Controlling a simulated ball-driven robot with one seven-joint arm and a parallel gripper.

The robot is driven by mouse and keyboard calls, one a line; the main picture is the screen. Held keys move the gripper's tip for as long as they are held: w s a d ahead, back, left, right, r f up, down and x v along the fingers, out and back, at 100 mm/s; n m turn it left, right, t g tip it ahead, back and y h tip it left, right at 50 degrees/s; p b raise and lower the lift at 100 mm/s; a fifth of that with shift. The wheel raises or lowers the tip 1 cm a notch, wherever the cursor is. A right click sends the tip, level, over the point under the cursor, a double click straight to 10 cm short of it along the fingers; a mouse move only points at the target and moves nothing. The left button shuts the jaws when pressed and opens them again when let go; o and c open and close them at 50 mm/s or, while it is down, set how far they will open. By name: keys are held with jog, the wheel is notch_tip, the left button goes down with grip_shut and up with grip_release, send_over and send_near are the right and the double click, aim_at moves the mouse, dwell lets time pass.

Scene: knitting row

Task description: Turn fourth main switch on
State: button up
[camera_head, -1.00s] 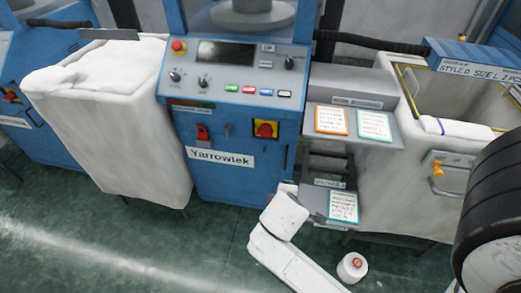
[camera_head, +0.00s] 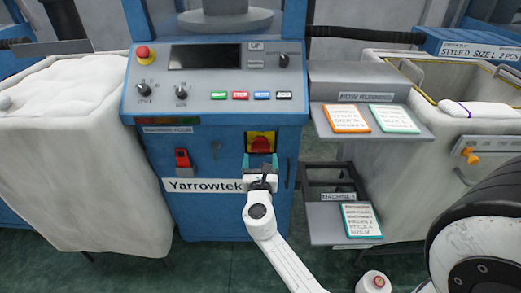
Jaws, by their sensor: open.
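The main switch (camera_head: 260,143) is a red rotary knob on a yellow plate, low on the front of the blue Yarrowtek machine (camera_head: 210,205) in the middle of the head view. My gripper (camera_head: 261,163) is open, with its fingertips just below and in front of the switch. The fingers cover the lower edge of the yellow plate. I cannot tell whether they touch the knob. The knob's exact angle is too small to read.
A red emergency button (camera_head: 143,53) tops the panel. A white bin (camera_head: 75,170) stands left. Shelves with cards (camera_head: 345,119) jut out at right.

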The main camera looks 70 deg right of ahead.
aim_at(261, 150)
jog(key=x, duration=0.6)
jog(key=shift+w+d+b, duration=0.1)
jog(key=shift+d+b, duration=0.2)
jog(key=shift+d, duration=0.1)
jog(key=shift+c, duration=0.3)
jog(key=c, duration=0.6)
